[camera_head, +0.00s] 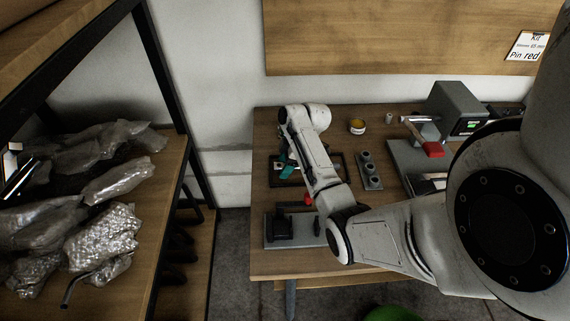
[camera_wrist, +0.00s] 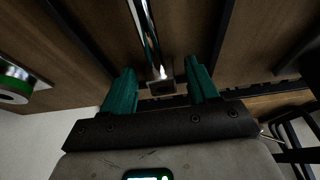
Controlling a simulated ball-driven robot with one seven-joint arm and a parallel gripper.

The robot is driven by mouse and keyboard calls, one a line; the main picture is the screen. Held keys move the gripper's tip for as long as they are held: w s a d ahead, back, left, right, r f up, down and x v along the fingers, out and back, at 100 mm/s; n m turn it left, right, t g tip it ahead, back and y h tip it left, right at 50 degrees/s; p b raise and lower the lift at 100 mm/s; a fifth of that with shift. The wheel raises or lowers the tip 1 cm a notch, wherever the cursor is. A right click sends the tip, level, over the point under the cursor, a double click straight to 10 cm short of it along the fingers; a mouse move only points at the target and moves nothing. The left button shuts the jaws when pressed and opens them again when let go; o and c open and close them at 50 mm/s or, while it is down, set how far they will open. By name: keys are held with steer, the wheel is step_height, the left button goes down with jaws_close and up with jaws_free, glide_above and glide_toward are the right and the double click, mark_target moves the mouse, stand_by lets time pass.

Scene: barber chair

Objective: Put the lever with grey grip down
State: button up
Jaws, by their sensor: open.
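My gripper (camera_wrist: 160,68) is open in the wrist view, its two teal fingers apart. A shiny metal rod (camera_wrist: 147,28) runs down from the top of that view to a small grey block (camera_wrist: 162,86) between the fingers. I cannot tell surely whether this is the lever with the grey grip, or whether either finger touches it. In the head view my gripper (camera_head: 284,166) is low over the left part of the table, by a dark tray (camera_head: 335,160). My arm covers part of that area.
On the wooden table (camera_head: 385,260) stand a grey device with a red block (camera_head: 433,149), a grey holder with round sockets (camera_head: 369,171), a yellow-filled cup (camera_head: 357,126) and a grey fixture (camera_head: 281,228). A red knob (camera_head: 308,199) is beside my arm. Shelves with bags (camera_head: 103,232) stand left.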

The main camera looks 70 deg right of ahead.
steer(key=v, duration=1.2)
steer(key=shift+r, duration=0.1)
steer(key=w+a+f+m+h, duration=0.1)
steer(key=w+a+f+m, duration=0.15)
steer(key=a, duration=1.15)
steer(key=w+a+f+m+h, duration=0.1)
steer(key=w+a+f, duration=0.15)
steer(key=a, duration=1.15)
steer(key=s+a+r+t, duration=0.1)
steer(key=s+a+r, duration=0.15)
steer(key=a, duration=0.45)
steer(key=s+f+g, duration=0.1)
steer(key=s, duration=0.2)
steer(key=s+f+m+g, duration=0.1)
steer(key=s+f, duration=0.1)
steer(key=s, duration=0.1)
steer(key=s+d+f+g, duration=0.1)
steer(key=s+f, duration=0.1)
steer(key=s, duration=0.1)
steer(key=shift+d+f+m+g, duration=0.1)
steer(key=shift+f+m+g, duration=0.05)
steer(key=shift+m+g, duration=0.15)
